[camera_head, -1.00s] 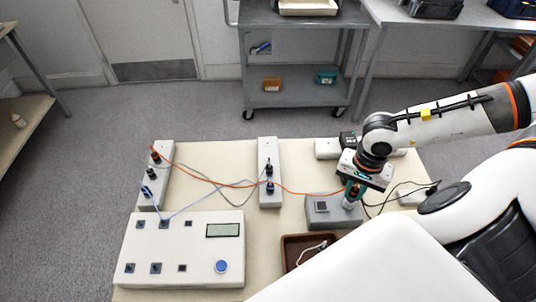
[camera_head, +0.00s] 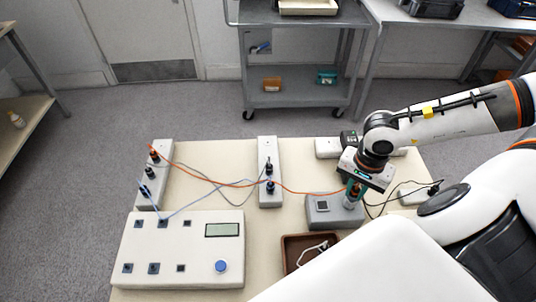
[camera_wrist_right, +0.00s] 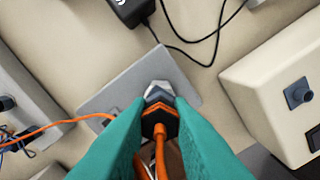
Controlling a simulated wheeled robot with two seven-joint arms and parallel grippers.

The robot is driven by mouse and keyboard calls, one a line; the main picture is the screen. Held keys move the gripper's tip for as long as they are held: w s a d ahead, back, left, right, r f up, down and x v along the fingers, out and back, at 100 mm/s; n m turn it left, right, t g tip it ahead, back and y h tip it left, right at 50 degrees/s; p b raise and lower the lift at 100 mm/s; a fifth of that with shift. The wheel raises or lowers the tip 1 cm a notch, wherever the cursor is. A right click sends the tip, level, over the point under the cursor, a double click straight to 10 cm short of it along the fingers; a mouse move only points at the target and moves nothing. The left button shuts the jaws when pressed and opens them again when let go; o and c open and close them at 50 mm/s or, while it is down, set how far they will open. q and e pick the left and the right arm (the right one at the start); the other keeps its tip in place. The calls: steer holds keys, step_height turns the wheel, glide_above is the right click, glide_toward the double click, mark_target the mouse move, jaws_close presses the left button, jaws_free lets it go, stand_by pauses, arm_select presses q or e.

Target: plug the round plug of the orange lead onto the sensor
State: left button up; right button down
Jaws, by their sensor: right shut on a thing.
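My right gripper (camera_head: 354,192) is over the grey block (camera_head: 322,217) at the right of the table. In the right wrist view its teal fingers (camera_wrist_right: 160,128) are shut on the round plug (camera_wrist_right: 158,121) of the orange lead, a dark plug with an orange rim. The orange lead (camera_head: 301,192) runs left across the table. The silver sensor (camera_wrist_right: 158,89) shows just beyond the plug, on the grey block (camera_wrist_right: 120,84). The plug partly covers it. The two look in line, but I cannot tell whether they are joined. My left gripper is not in view.
A white box (camera_head: 205,269) with sockets, a display and a blue knob stands at the front left. Two pale strips (camera_head: 160,173) (camera_head: 265,150) hold other plugs. A brown tray (camera_head: 290,241) lies close in front of the grey block. A black cable (camera_wrist_right: 183,39) runs behind it.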

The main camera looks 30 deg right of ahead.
mark_target(356, 189)
steer(key=shift+m+b, duration=0.7)
steer(key=shift+m, duration=0.7)
steer(key=shift+m+b, duration=1.25)
steer(key=shift+m, duration=0.75)
steer(key=shift+m+b, duration=1.35)
steer(key=shift+m, duration=0.65)
steer(key=shift+d, duration=0.1)
steer(key=c, duration=1.2)
jaws_free()
steer(key=shift+r, duration=0.1)
steer(key=shift+r+p, duration=1.85)
steer(key=shift+r, duration=0.6)
